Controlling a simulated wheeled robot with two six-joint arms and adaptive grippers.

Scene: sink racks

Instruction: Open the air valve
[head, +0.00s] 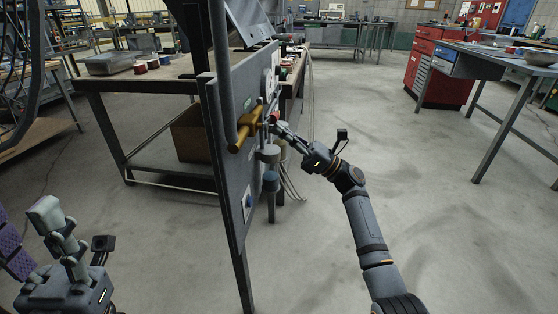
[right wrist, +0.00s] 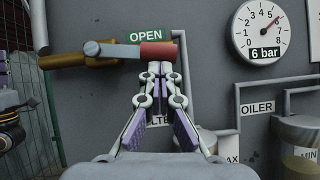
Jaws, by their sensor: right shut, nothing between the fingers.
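The air valve has a brass body (right wrist: 80,57) and a grey lever with a red grip (right wrist: 158,50). In the right wrist view the lever lies about level, pointing right, with the red grip below the OPEN sign (right wrist: 151,37). In the head view the brass body (head: 247,128) sits on the grey panel's face. My right gripper (right wrist: 160,68) is shut and empty, its tips right under the red grip; I cannot tell whether they touch. It also shows in the head view (head: 276,124). My left gripper (head: 30,225) is low at the left, fingers apart, away from the panel.
A workbench (head: 130,82) stands behind the panel.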

